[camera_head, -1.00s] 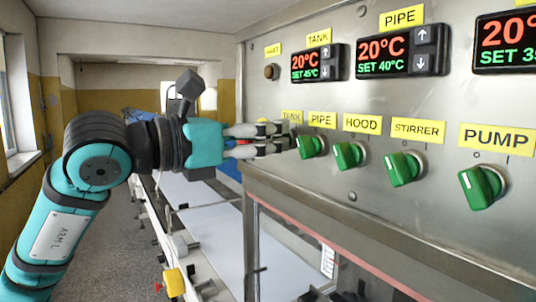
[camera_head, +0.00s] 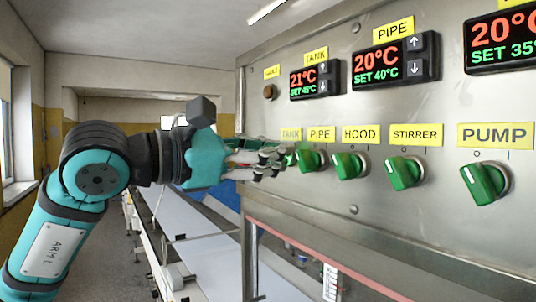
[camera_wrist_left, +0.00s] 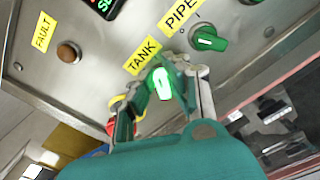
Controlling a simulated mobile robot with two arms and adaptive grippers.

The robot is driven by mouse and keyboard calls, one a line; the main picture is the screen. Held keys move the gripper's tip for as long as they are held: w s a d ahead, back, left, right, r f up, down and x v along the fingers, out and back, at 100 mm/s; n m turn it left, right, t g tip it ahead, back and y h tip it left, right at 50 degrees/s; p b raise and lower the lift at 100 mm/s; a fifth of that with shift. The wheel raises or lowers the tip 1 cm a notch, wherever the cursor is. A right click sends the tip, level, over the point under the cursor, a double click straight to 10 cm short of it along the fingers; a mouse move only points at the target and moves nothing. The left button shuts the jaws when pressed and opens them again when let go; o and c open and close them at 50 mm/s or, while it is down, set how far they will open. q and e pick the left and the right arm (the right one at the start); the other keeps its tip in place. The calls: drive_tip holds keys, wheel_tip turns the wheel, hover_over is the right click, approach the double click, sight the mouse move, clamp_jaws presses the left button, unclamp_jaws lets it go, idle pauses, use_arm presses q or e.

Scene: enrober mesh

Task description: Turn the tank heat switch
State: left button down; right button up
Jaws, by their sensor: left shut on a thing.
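The tank heat switch is a green knob under the yellow TANK label (camera_head: 291,134) on the steel panel. In the head view only a bit of the knob (camera_head: 290,159) shows past my fingers. My left gripper (camera_head: 280,160) is shut on it, with the wrist rolled. In the left wrist view the tank knob (camera_wrist_left: 160,84) sits between my two fingers and glows bright green with a white centre. The tank display (camera_head: 316,80) reads 21°C, set 45°C. My right gripper is not in view.
Green knobs for pipe (camera_head: 312,160), hood (camera_head: 349,165), stirrer (camera_head: 404,171) and pump (camera_head: 484,183) stand in a row to the right, the pipe knob close by. A brown fault lamp (camera_wrist_left: 69,52) is left of the displays. A white conveyor (camera_head: 215,255) runs below.

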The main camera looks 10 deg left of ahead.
use_arm(q)
drive_tip(key=c, duration=1.4)
unclamp_jaws()
drive_tip(key=shift+w+d, duration=0.15)
drive_tip(key=shift+o, duration=0.2)
drive_tip(key=v, duration=1.2)
